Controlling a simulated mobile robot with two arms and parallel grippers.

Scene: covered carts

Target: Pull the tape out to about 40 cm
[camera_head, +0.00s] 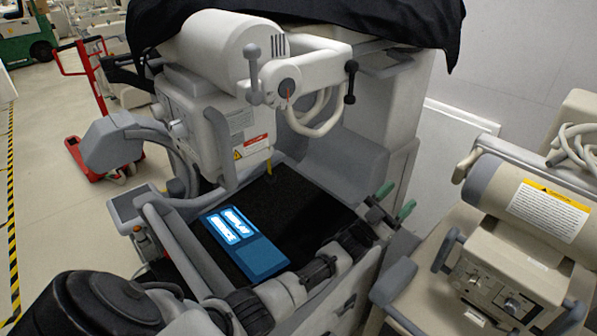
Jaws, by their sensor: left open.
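A small yellow tape end (269,168) shows under the lower right edge of the white collimator box (245,150) of the near cart's X-ray head. Only a short piece of it is visible. My left gripper (396,200) is at the right of the near cart's black top, its two green-tipped fingers spread apart with nothing between them. It is well to the right of the tape end and apart from it. My left arm reaches across the front of the cart from the lower left. My right gripper is not in view.
A blue panel with white labels (245,243) lies on the cart's black top (305,210). A black cover (300,18) drapes the cart's back. A second beige cart (525,215) stands close on the right. A red pallet jack (95,150) is at left; floor there is mostly clear.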

